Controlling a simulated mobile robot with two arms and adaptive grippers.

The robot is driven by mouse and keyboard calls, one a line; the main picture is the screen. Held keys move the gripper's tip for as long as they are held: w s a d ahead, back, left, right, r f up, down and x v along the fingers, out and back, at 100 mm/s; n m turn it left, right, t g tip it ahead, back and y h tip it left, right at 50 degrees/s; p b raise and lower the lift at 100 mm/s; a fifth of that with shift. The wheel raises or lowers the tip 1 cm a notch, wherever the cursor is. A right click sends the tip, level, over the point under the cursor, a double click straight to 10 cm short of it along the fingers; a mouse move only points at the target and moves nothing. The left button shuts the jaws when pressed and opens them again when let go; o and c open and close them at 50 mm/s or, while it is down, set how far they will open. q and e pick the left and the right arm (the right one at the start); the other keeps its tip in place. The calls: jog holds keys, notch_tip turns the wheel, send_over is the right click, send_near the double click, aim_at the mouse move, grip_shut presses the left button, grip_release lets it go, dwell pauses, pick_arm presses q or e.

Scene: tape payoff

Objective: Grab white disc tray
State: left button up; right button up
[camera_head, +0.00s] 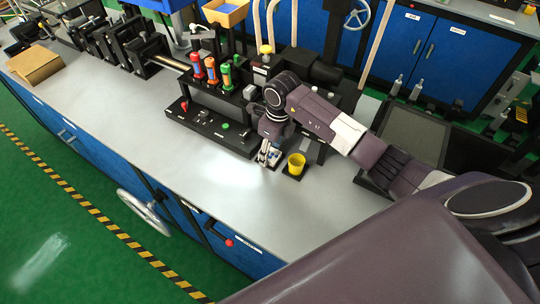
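I cannot make out a white disc tray for certain in the head view. My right gripper (268,158) points down over the grey bench top (140,130), just left of a yellow cup (295,164) on a small dark base. The fingers are small in the picture, and I cannot tell whether they are apart or holding anything. A bright white patch lies on the bench left of the gripper and looks like glare. My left gripper is out of view.
A black machine frame (214,127) with red, orange and green cylinders (211,70) stands behind the gripper. A dark tray (425,135) lies to the right, behind my arm. A cardboard box (36,65) is at the far left. The bench front and middle are clear.

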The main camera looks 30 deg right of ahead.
jog(key=c, duration=0.6)
jog(key=shift+r, duration=0.1)
jog(key=shift+c, duration=0.2)
